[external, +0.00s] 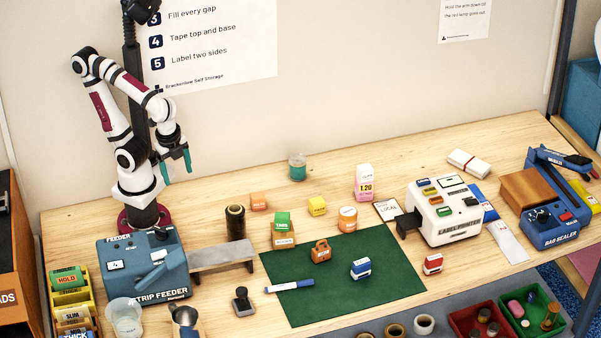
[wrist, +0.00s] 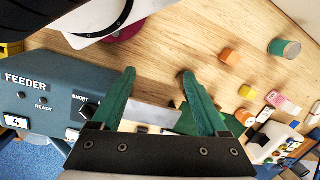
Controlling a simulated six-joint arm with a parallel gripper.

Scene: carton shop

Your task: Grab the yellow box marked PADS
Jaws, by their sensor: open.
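A small yellow box (external: 317,206) stands on the wooden table, just behind the green mat; its marking is too small to read. It also shows in the wrist view (wrist: 247,92), right of my fingers. My gripper (external: 175,165) is raised over the left part of the table, well to the left of the yellow box. Its teal fingers (wrist: 157,77) are spread apart with nothing between them.
An orange box (external: 259,201), a green box (external: 282,222) and an orange-and-white round container (external: 348,217) stand near the yellow box. A dark spool (external: 235,222) and the grey bench of the strip feeder (external: 145,265) lie between it and my arm. The label printer (external: 445,210) is right.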

